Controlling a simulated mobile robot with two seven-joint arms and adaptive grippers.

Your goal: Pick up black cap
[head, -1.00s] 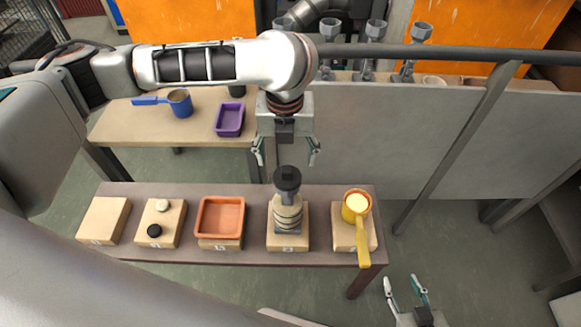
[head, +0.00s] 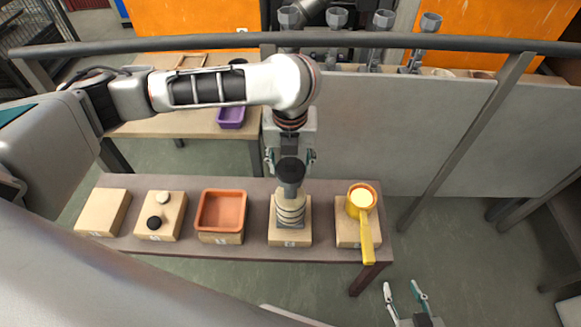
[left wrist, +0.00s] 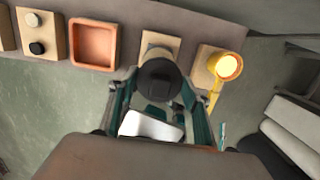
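A black round top (head: 290,172) sits on a beige ribbed body (head: 290,211) on a wooden block. My left gripper (head: 290,158) is pointing down right at this black top, with its fingers apart on either side; I cannot tell whether they touch it. In the left wrist view the black top (left wrist: 160,83) lies between the spread fingers. A small black round piece (head: 154,223) sits with a cream one (head: 162,197) on another block to the left. My right gripper (head: 404,289) is open and empty at the lower right.
On the brown table (head: 262,187) stand a bare wooden block (head: 104,212), an orange tray (head: 222,211) and a yellow ladle (head: 362,199), each tray and ladle on a block. A purple tray (head: 231,118) is on the rear table. A grey rail (head: 200,41) crosses behind.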

